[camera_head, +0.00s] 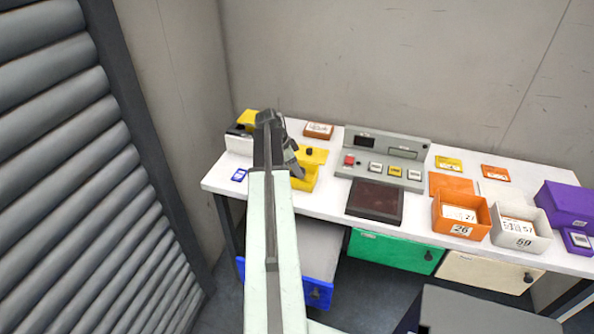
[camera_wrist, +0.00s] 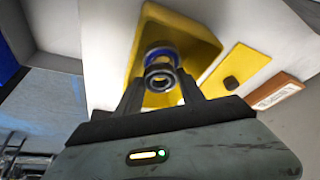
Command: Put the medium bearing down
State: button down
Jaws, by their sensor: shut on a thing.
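The medium bearing (camera_wrist: 160,78), a dark ring with a metallic face and blue behind it, sits between the fingertips of my gripper (camera_wrist: 161,84) in the wrist view. My gripper is shut on it. A yellow open bin (camera_wrist: 205,42) lies beyond the bearing, which shows against the bin's inside. I cannot tell whether the bearing touches the bin's floor. In the head view my gripper (camera_head: 296,172) is over the left part of the white table (camera_head: 333,204), beside the yellow bin (camera_head: 303,184). The bearing is hidden there.
A grey control panel (camera_head: 408,148) with buttons stands right of the yellow bin, with a dark pad (camera_head: 375,200) in front. An orange box (camera_head: 478,213), a white box (camera_head: 538,241) and a purple box (camera_head: 566,204) stand at right. A grey shutter (camera_head: 70,180) is at left.

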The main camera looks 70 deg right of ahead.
jog(key=shift+s+f+b, duration=0.1)
jog(key=shift+f+b, duration=0.55)
jog(key=c, duration=1)
grip_release()
jog(key=shift+r, duration=0.1)
jog(key=shift+r, duration=0.1)
jog(key=shift+r+p, duration=0.25)
jog(key=shift+p, duration=0.2)
jog(key=p+v, duration=1.1)
jog(key=v, duration=0.1)
jog(key=shift+r+p, duration=0.25)
jog(key=shift+p, duration=0.05)
